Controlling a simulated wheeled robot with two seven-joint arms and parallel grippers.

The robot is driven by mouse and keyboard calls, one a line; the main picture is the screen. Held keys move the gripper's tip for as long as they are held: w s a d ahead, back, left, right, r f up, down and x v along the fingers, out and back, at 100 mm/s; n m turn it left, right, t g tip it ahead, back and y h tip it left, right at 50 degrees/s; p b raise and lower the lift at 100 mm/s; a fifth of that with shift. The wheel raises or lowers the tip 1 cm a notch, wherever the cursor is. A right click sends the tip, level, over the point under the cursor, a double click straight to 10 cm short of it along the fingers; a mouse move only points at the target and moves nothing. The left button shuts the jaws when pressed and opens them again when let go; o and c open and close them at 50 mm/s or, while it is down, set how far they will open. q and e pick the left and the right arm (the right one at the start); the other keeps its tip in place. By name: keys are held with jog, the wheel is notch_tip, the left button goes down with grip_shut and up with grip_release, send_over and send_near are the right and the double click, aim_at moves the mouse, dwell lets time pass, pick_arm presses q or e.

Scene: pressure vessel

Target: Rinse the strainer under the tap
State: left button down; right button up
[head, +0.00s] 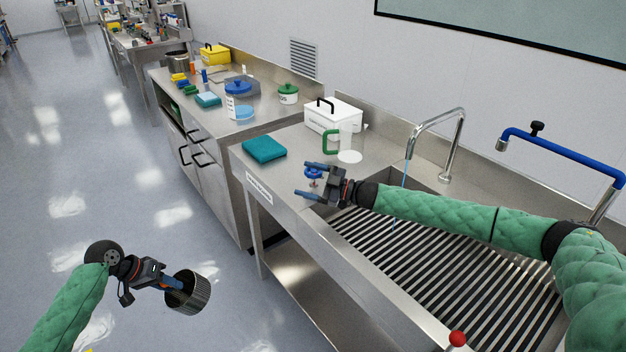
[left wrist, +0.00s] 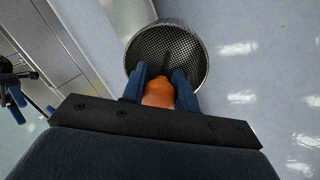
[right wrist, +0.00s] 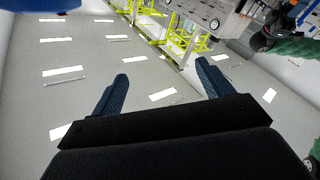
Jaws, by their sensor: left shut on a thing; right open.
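The strainer (head: 193,294) is a dark mesh cylinder held over the floor at the lower left, apart from the sink. My left gripper (head: 172,284) is shut on it; in the left wrist view the fingers (left wrist: 160,88) close on its orange handle (left wrist: 158,93), with the mesh basket (left wrist: 167,57) beyond. The slim steel tap (head: 437,135) arches over the sink, and a thin blue stream (head: 404,185) runs down from its spout. My right gripper (head: 308,180) is open and empty by the sink's left front corner, its arm across the sink. It also shows in the right wrist view (right wrist: 160,85).
A slatted sink basin (head: 430,270) fills the front right. A blue pipe tap (head: 560,150) stands right; a red knob (head: 457,338) is in front.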

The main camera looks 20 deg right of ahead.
aim_at(312, 173)
pick_arm(q)
jog(key=shift+s+f+b, duration=0.25)
jog(key=shift+f+b, duration=0.55)
jog(key=shift+f, duration=0.35)
jog(key=shift+s+r, duration=0.1)
pick_arm(e)
jog(key=w+d+f+m+t+h, duration=0.1)
jog(key=w+d+f+m, duration=0.2)
jog(key=d, duration=0.4)
jog(key=w+d+f+m+t+h, duration=0.1)
jog(key=d+f+m+h, duration=0.15)
jog(key=d+m, duration=0.3)
pick_arm(q)
jog(key=shift+r, duration=0.15)
notch_tip(312, 173, up, 3)
jog(key=p, duration=0.4)
jog(key=shift+r, duration=0.2)
pick_arm(e)
jog(key=shift+n+y, duration=0.35)
jog(key=shift+n, duration=0.1)
jog(key=x, duration=1)
jog(key=shift+w+a+f, duration=0.15)
jog(key=shift+w+a, duration=0.1)
jog(key=shift+a, duration=0.05)
jog(key=shift+c, duration=0.2)
jog(key=shift+a+f, duration=0.1)
jog(key=c, duration=1)
